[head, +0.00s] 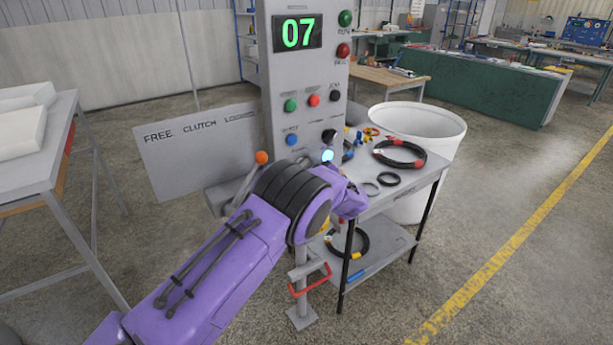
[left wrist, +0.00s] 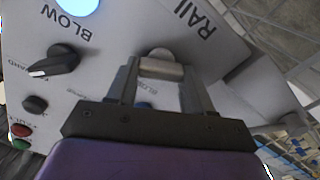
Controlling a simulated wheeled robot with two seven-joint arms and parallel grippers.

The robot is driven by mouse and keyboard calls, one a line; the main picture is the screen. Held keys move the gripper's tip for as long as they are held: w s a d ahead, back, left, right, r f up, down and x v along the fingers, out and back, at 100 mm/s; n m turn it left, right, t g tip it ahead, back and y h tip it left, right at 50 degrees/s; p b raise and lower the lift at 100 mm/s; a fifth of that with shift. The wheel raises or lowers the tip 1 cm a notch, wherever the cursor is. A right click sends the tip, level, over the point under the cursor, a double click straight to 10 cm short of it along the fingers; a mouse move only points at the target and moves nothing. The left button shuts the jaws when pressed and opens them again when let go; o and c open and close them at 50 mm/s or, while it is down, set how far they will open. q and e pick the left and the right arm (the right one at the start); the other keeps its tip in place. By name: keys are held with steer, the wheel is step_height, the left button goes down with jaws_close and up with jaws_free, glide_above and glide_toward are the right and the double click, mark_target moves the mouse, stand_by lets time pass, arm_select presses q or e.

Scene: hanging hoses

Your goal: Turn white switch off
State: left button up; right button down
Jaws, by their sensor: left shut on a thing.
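A pale white switch (left wrist: 160,58) stands out from the grey control panel (left wrist: 100,50) in the left wrist view, below the word RAIL. My left gripper (left wrist: 160,78) has its two fingers on either side of the switch and is shut on it. In the head view the purple left wrist (head: 345,198) is at the lower part of the panel (head: 283,70) and hides the fingers and the switch. My right gripper is not in view.
A lit bluish-white lamp (head: 328,156) and a black rotary knob (head: 328,136) are close to the wrist. An orange-tipped lever (head: 261,157) stands beside the arm. A grey cart (head: 405,178) with hoses and a white bin (head: 440,125) are at the right.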

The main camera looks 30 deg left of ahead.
arm_select(q)
steer(key=shift+s+f+n+b, duration=0.1)
steer(key=shift+n+b, duration=3.05)
steer(key=shift+b, duration=0.45)
steer(key=shift+s+f+n+b, duration=0.1)
steer(key=shift+n+b, duration=3.05)
steer(key=shift+b, duration=0.4)
steer(key=o, duration=1)
steer(key=shift+o, duration=0.2)
steer(key=b+v, duration=0.2)
steer(key=v, duration=0.8)
steer(key=shift+d, duration=0.15)
